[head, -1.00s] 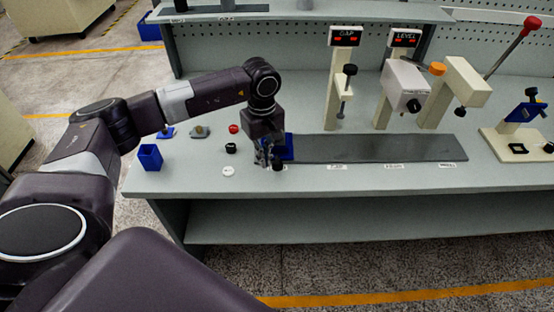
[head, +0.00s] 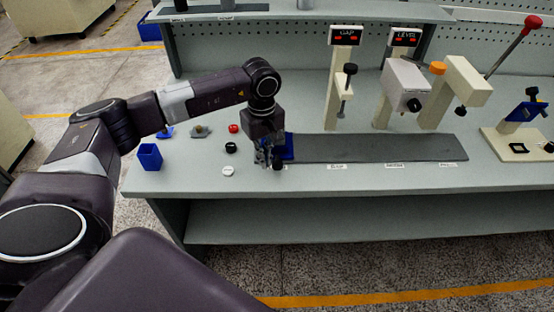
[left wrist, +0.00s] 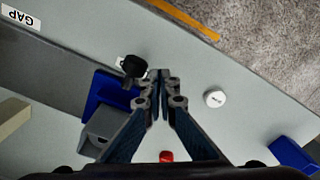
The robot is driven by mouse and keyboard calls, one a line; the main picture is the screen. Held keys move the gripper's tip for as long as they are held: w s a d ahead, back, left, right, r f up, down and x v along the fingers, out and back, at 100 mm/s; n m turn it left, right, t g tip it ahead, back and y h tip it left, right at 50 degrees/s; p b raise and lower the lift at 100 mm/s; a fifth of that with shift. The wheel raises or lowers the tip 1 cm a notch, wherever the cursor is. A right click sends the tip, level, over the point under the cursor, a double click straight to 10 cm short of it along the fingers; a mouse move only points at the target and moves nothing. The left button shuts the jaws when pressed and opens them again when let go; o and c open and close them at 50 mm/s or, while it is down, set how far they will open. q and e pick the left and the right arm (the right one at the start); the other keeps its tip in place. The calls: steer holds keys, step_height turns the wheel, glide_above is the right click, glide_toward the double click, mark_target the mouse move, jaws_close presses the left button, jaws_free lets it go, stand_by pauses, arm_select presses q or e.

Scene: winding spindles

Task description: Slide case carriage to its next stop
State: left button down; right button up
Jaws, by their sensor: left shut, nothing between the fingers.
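The case carriage is a blue block (head: 287,148) at the left end of the long dark grey track (head: 380,148). In the left wrist view the blue carriage (left wrist: 100,108) has a grey block on it and a black knob (left wrist: 133,66) at its front. My left gripper (head: 268,162) is at the carriage's left side in the head view, fingers pointing down. In the left wrist view the shut, empty fingertips (left wrist: 158,76) are just beside the black knob; I cannot tell whether they touch it. My right gripper is not in view.
Small labels, one reading GAP (left wrist: 20,17), line the track's front edge. A GAP display post (head: 345,80), a LEVEL display post (head: 404,40) and a cream bracket (head: 455,85) stand behind it. A white button (head: 228,170), a red button (head: 233,128) and a blue bin (head: 150,157) are at left.

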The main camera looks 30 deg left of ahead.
mark_target(265, 172)
arm_select(q)
steer(key=shift+f+b, duration=1.3)
steer(key=shift+f, duration=0.25)
steer(key=shift+d, duration=0.1)
